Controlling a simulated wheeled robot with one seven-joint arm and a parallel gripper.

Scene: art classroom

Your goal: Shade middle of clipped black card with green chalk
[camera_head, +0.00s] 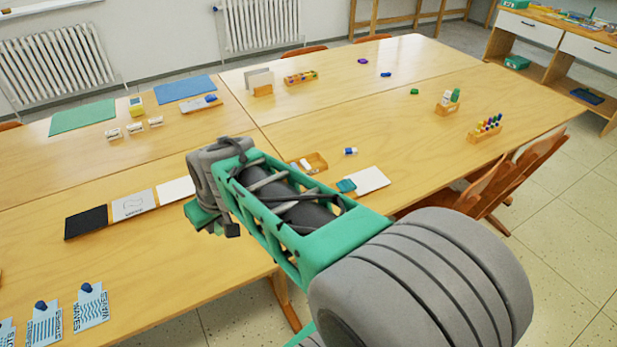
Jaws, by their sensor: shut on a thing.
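A black card (86,222) lies flat on the near left table. It looks plain black, and I cannot make out a clip on it. My gripper (218,230) is right of the black card and apart from it, over the table. Its fingers are small and partly covered by my own wrist. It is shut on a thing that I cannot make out. I do not see a stick of green chalk clearly anywhere.
A white card with a drawing (133,204) and a blank white card (176,190) lie right of the black card. A small wooden tray (318,161) stands behind my arm. Blue printed cards (91,306) lie at the front left. The table between is clear.

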